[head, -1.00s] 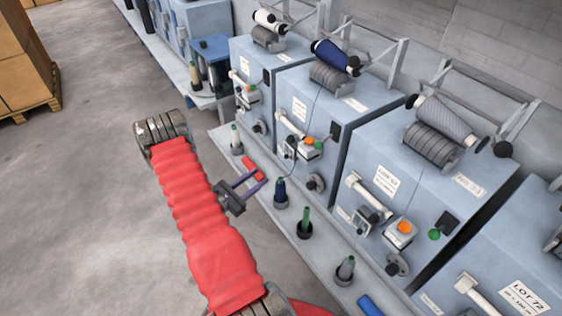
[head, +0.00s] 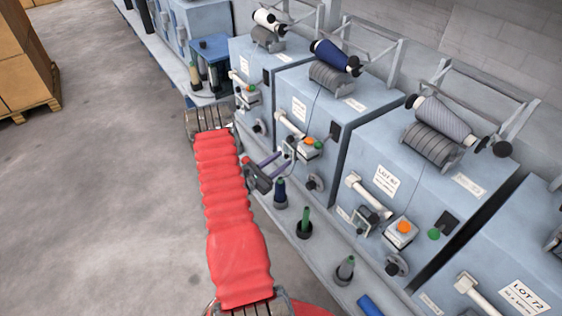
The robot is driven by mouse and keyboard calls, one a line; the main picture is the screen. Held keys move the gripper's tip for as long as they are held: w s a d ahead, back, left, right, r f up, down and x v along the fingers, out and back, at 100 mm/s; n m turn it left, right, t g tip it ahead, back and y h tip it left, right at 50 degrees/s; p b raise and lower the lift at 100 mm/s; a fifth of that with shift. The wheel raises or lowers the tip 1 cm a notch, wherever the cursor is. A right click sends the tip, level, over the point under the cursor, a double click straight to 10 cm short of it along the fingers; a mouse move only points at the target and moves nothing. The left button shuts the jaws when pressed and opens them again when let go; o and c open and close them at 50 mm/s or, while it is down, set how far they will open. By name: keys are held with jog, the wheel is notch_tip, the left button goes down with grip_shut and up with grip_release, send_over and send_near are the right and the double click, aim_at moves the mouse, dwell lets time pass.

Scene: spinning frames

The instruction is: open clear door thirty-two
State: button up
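I cannot read the number thirty-two on any frame. Each machine front carries a small box with what looks like a clear cover: one on the second machine (head: 288,147), one on the third machine (head: 366,219), one on the first (head: 241,101). I cannot make out whether any is open. My gripper (head: 282,158) points at the front of the second machine, just below and left of its small box. Its two thin purplish fingers are apart with nothing seen between them. I cannot tell whether the tips touch the machine.
A ledge (head: 328,252) runs along the machines. On it stand a dark blue bobbin (head: 280,193), a green bobbin (head: 304,219), a grey bobbin (head: 345,269) and a blue block (head: 369,305). The rightmost machine's label (head: 523,297) reads LOT 72. The floor at left is clear, with boxes beyond.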

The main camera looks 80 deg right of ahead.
jog(key=shift+s+d, duration=0.2)
jog(key=shift+d, duration=0.05)
jog(key=shift+c, duration=0.4)
grip_shut()
